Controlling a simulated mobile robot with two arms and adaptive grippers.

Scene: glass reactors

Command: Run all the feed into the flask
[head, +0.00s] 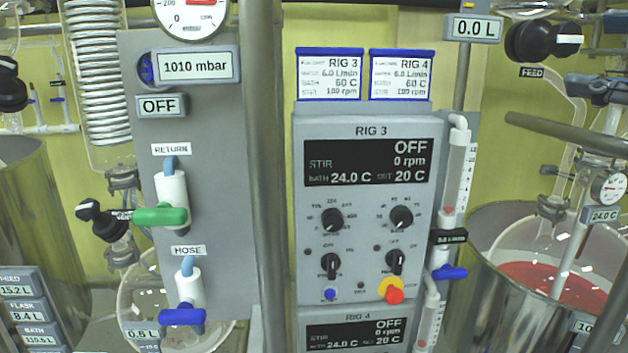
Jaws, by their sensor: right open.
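At the right, a FEED label (532,72) hangs beside glass tubing (572,110) that runs down toward a round glass flask (515,235) holding red liquid (545,281). Above the label is a black knob (530,41) with a white tag; its setting is not readable. A sign at the top (473,28) reads 0.0 L. I cannot see anything held. My left gripper is not in view.
The RIG 3 panel (370,130) stands in the middle, reading OFF and 0 rpm. Left are a green RETURN handle (160,216) and a blue HOSE handle (183,316). A grey post (265,180) and a rod (560,135) stand close. A metal bath (500,310) surrounds the flask.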

